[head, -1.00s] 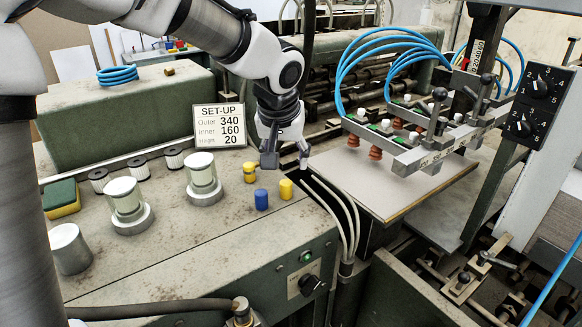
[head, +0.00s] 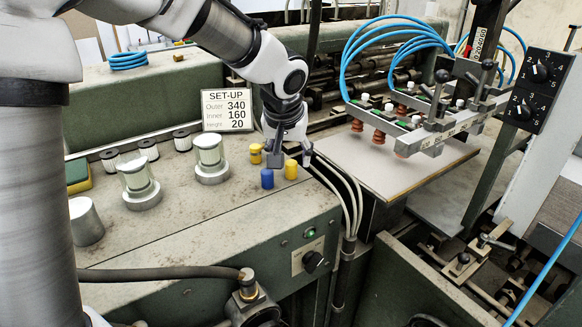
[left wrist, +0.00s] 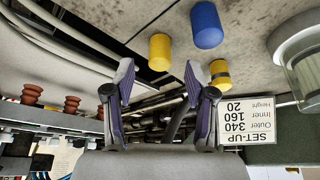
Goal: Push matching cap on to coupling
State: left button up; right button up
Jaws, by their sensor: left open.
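A plain blue cap (head: 267,178) and a plain yellow cap (head: 291,170) stand upright on the worn bench near its right edge. Just behind them stands a yellow coupling with a dark band (head: 256,154). In the left wrist view I see the blue cap (left wrist: 206,25), the yellow cap (left wrist: 160,52) and the banded coupling (left wrist: 220,74). My left gripper (head: 291,159) points down close to the yellow cap, fingers apart and empty. In the left wrist view the yellow cap appears beyond the gap between the fingertips (left wrist: 159,68). My right gripper is not in view.
A SET-UP sign (head: 227,110) stands behind the coupling. Glass-topped metal cylinders (head: 211,160) stand to the left. Pale hoses (head: 345,190) run past the bench's right edge. A suction feeder (head: 435,135) hangs over a grey board (head: 400,175). Bare bench lies in front of the caps.

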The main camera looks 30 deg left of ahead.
aim_at(291, 162)
pick_arm(q)
jog(key=x, duration=0.3)
jog(key=shift+w+f, duration=0.1)
jog(key=shift+w, duration=0.15)
jog(key=shift+s, duration=0.3)
jog(key=shift+w, duration=0.15)
jog(key=c, duration=1)
jog(key=shift+c, duration=0.2)
jog(key=shift+r, duration=0.25)
